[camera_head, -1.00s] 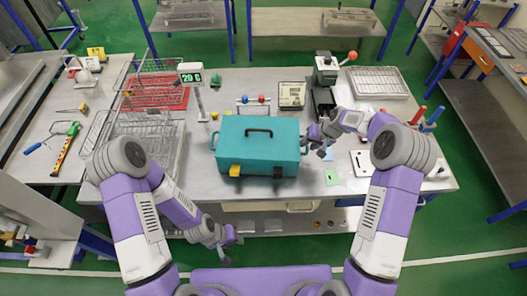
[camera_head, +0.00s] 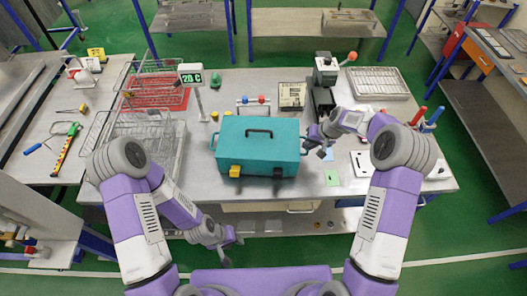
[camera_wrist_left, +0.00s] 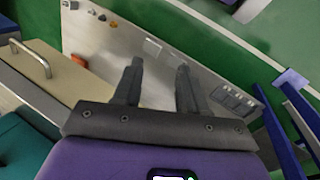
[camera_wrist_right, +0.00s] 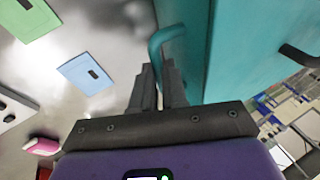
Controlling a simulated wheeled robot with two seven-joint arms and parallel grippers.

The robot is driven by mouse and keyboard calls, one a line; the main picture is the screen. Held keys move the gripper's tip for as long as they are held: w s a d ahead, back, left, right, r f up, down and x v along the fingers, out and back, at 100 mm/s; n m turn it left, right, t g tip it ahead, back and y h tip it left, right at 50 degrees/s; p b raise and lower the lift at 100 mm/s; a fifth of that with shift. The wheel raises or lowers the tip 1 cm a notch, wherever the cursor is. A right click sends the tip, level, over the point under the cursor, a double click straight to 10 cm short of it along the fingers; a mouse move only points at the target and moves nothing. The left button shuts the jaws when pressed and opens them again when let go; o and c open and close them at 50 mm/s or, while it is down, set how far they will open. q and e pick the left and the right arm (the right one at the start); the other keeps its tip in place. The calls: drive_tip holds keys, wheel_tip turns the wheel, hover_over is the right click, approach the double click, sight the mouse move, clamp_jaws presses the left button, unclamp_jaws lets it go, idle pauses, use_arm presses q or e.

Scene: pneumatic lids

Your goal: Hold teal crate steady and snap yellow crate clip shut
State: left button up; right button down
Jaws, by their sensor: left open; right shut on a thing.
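The teal crate (camera_head: 258,148) stands in the middle of the table with its lid down and a dark handle on top. The yellow clip (camera_head: 235,171) is on its front face at the left, and a dark clip (camera_head: 277,171) is at the right. Whether the yellow clip is latched cannot be told. My right gripper (camera_head: 308,147) is at the crate's right side; in the right wrist view its fingers (camera_wrist_right: 160,88) are shut on the teal side handle (camera_wrist_right: 164,36). My left gripper (camera_head: 229,252) is open and empty, low in front of the table; its fingers (camera_wrist_left: 157,85) show apart in the left wrist view.
A wire basket and red rack (camera_head: 155,95) stand left of the crate, with a digital display (camera_head: 190,75) behind. A press (camera_head: 325,80) stands at the back right. Green (camera_head: 332,177) and blue cards lie right of the crate.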

idle(0.4)
use_arm(q)
drive_tip(key=shift+w+f, duration=0.1)
drive_tip(key=c, duration=0.4)
drive_tip(key=shift+w+f+m+t, duration=0.15)
drive_tip(key=shift+w+m+t, duration=0.15)
drive_tip(key=shift+w, duration=0.05)
drive_tip(key=shift+c, duration=1.3)
drive_tip(key=w+m+t+h, duration=0.1)
drive_tip(key=w+m+t, duration=0.2)
drive_tip(key=w, duration=0.1)
drive_tip(key=shift+w+d+f+t, duration=0.1)
drive_tip(key=shift+w+t, duration=0.05)
drive_tip(key=shift+t, duration=0.25)
clamp_jaws()
drive_tip(key=w+r+m+t+h, duration=0.2)
drive_tip(key=w+r+m+t, duration=0.3)
drive_tip(key=r+t, duration=0.5)
drive_tip(key=shift+n, duration=0.4)
drive_tip(key=shift+w+f, duration=0.1)
drive_tip(key=shift+w, duration=4.1)
